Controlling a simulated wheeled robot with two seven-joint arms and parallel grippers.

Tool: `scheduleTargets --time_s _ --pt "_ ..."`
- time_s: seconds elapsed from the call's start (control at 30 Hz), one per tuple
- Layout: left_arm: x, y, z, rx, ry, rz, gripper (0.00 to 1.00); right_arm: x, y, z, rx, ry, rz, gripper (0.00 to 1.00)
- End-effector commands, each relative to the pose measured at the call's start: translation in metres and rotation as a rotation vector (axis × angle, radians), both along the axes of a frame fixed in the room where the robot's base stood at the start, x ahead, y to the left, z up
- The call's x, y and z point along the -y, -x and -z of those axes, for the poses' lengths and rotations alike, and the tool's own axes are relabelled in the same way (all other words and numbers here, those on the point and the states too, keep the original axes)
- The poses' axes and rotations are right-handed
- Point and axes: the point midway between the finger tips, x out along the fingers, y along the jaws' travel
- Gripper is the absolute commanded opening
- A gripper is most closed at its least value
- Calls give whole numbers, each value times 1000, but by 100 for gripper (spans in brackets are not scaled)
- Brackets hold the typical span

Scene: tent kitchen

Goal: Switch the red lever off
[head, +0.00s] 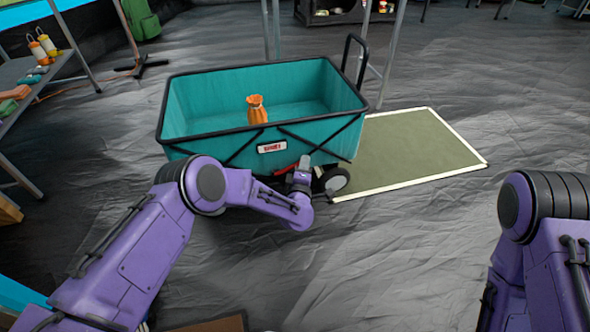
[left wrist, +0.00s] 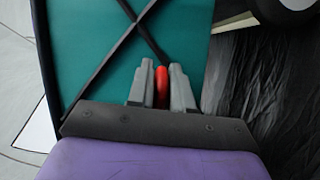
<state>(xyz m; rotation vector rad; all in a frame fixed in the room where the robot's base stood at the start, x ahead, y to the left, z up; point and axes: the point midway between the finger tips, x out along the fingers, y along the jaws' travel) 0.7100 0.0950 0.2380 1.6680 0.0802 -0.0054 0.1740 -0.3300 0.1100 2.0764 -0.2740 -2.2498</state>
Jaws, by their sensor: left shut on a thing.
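A teal wagon (head: 210,107) with a black frame stands in the middle of the head view. The red lever (head: 284,170) shows as a small red strip low on its near side, by the wheel (head: 334,180). My left gripper (head: 303,166) is at the wagon's lower near side, and its fingertips are hard to make out there. In the left wrist view my left gripper (left wrist: 162,84) is shut on the red lever (left wrist: 162,88), which shows between its two grey fingers. My right arm is at the right edge of the head view, and its gripper is out of view.
An orange pouch (head: 257,109) sits inside the wagon. A green mat (head: 410,148) with a pale border lies to the wagon's right. A table (head: 45,75) with bottles stands at the left. The grey floor in front and right is clear.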

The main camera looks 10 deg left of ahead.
Motion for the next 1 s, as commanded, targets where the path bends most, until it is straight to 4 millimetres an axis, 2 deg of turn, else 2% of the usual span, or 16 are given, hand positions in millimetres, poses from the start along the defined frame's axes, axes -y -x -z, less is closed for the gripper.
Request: scheduleTargets --time_s 0.1,0.57,0.6,0.67,1.0 --pt "3 -2 -8 9 -4 6 0 -1 -1 -1 -20 -3 2 43" --pt "2 -3 -10 11 -6 5 0 -1 0 -1 -23 -4 1 43" --pt "2 -3 -10 11 -6 5 24 -1 0 -1 -22 -4 1 43" --pt "2 -2 -9 10 -6 5 40 -1 0 -1 -23 -4 1 43" --pt "3 2 -9 6 -5 7 40 -3 2 -6 -35 -10 5 43"
